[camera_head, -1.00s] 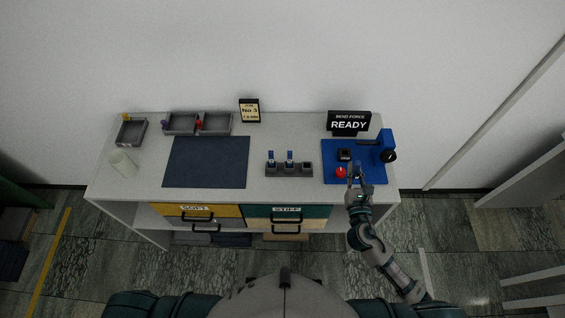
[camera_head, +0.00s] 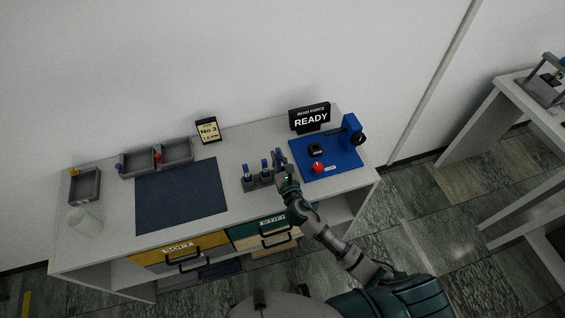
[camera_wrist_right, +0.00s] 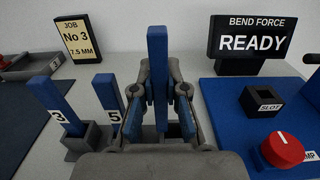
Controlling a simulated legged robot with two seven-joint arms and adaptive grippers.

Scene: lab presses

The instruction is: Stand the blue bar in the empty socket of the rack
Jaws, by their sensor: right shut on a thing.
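My right gripper (camera_wrist_right: 158,112) is shut on a blue bar (camera_wrist_right: 157,55), which stands upright between its fingers in the right wrist view. The grey rack (camera_head: 258,185) holds two other blue bars standing in its left and middle sockets, labelled 3 (camera_wrist_right: 55,103) and 5 (camera_wrist_right: 110,95). In the head view my right gripper (camera_head: 281,163) is over the rack's right end. The right socket (camera_wrist_right: 174,130) shows partly behind the held bar. The bar's lower end is hidden by the gripper, so I cannot tell whether it is inside the socket. My left gripper is out of view.
Right of the rack is a blue press base (camera_head: 340,162) with a black slot block (camera_head: 316,149), a red knob (camera_head: 318,167) and a READY sign (camera_head: 310,118). A dark mat (camera_head: 180,195) lies left, with grey trays (camera_head: 172,151) behind it.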

